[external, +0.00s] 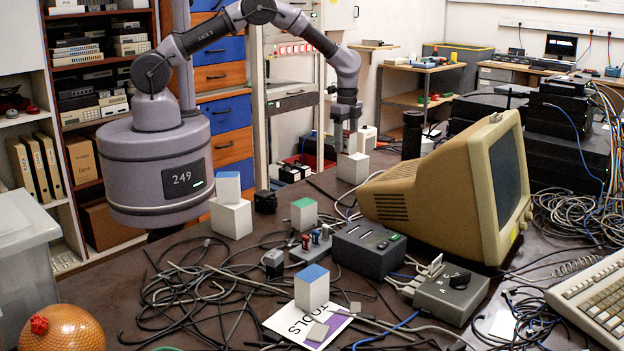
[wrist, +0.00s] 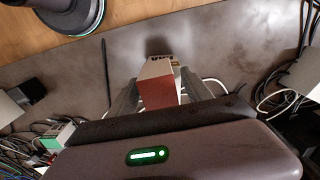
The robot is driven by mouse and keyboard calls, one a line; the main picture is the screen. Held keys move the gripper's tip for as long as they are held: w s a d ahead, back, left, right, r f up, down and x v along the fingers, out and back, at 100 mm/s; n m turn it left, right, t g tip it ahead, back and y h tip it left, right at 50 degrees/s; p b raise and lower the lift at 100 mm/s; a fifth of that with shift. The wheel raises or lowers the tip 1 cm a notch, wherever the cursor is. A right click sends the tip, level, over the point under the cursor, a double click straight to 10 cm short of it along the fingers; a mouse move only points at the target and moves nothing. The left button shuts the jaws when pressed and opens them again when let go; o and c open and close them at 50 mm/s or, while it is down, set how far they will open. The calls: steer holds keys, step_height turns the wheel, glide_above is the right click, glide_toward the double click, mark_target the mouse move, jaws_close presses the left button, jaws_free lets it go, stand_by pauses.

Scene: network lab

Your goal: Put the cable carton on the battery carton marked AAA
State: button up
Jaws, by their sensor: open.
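My gripper (external: 346,148) is open and points down at the far edge of the table, over a small white carton (external: 353,170). In the wrist view, a carton with a reddish-brown face (wrist: 157,94) and a pale face with dark lettering stands between the open fingers of my gripper (wrist: 160,82). The lettering is too small to read surely. Other small cartons stand on the table: a blue-topped one (external: 228,183) on a larger white box (external: 231,218), a green-topped one (external: 304,214) and a blue-topped one in front (external: 312,288). I cannot tell which is the cable carton.
A beige monitor (external: 455,190) stands right of my gripper. A dark grey device (external: 368,248), a switch box (external: 450,293) and tangled black cables (external: 190,300) crowd the table's front. An orange ball (external: 66,328) is at the front left. Bare table lies left of the monitor.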

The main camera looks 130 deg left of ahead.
mark_target(346, 132)
step_height(346, 132, up, 12)
steer(key=p, duration=0.4)
steer(key=shift+r, duration=0.2)
steer(key=w+d+r+m+y, duration=0.1)
steer(key=w+d+r, duration=0.4)
steer(key=d+r, duration=0.6)
steer(key=s+d+r+m+t+y, duration=0.1)
steer(key=d+r, duration=0.4)
steer(key=d, duration=0.4)
steer(key=s+d+r+t, duration=0.1)
steer(key=d+r, duration=0.3)
steer(key=d, duration=0.4)
steer(key=s+d+m+t, duration=0.2)
steer(key=s+d+t, duration=0.1)
steer(key=s+d, duration=1)
steer(key=shift+s+d+t, duration=0.15)
steer(key=shift+d+t, duration=0.25)
steer(key=shift+d, duration=0.65)
steer(key=shift+f, duration=0.15)
